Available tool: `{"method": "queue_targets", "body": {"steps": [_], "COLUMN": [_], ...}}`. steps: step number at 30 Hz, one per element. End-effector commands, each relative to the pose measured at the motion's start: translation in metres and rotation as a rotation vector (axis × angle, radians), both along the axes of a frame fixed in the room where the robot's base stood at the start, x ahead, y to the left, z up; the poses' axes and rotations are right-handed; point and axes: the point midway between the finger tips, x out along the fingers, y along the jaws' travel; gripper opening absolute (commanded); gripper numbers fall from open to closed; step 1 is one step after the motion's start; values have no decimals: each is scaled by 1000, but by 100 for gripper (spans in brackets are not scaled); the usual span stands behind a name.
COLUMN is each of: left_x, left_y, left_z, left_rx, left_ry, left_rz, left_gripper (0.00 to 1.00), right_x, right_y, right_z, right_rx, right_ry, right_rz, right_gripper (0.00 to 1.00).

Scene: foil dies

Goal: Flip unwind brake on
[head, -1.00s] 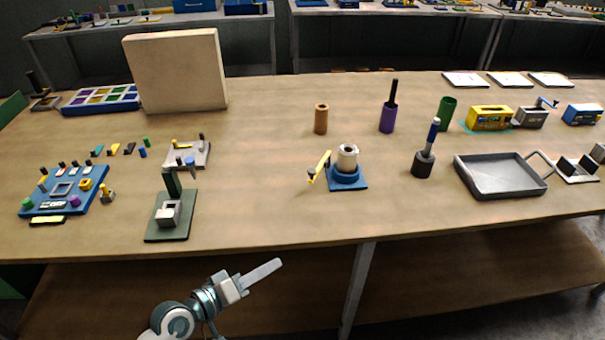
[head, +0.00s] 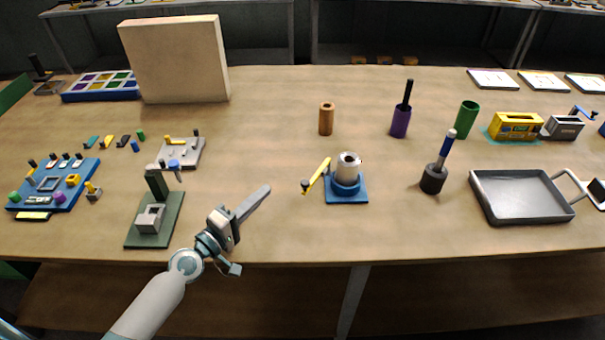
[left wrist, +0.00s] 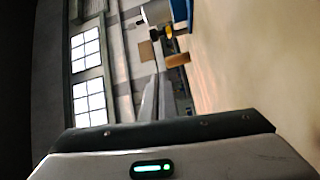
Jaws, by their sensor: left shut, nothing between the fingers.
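The unwind unit is a blue base (head: 347,191) holding a pale roll (head: 348,166) upright in a blue collar. A yellow brake lever (head: 319,176) with a dark knob at its lower end slants up to the right at the unit's left side. My left gripper (head: 265,189) is shut and empty, over the table's front part, left of the lever and apart from it. In the left wrist view, the blue base (left wrist: 181,14) and the lever (left wrist: 163,32) show sideways near the top. My right gripper is not in view.
A green stand (head: 155,220) with a grey block is left of my gripper. A brown cylinder (head: 326,119) stands behind the unit. A dark holder (head: 433,179) with a blue-handled tool and a grey tray (head: 520,196) are to the right. The wood between gripper and unit is clear.

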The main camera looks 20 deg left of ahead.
Motion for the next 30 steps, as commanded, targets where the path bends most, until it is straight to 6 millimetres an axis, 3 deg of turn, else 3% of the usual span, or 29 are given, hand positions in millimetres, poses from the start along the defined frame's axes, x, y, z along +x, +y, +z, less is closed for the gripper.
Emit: {"method": "queue_targets", "body": {"steps": [6, 12, 17, 22, 30], "left_x": [0, 1, 7, 22, 61], "left_y": [1, 0, -2, -9, -24], "left_z": [0, 0, 2, 4, 6], "left_rx": [-2, -1, -2, -3, -3], "left_ry": [1, -1, -2, -1, -1], "left_rz": [1, 1, 2, 1, 1], "left_gripper": [0, 0, 0, 0, 0], "right_x": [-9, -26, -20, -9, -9], "right_y": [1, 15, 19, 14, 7], "right_z": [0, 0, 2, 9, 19], "right_rx": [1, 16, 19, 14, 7], "right_ry": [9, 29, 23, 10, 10], "right_rz": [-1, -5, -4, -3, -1], "right_gripper": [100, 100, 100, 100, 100]}}
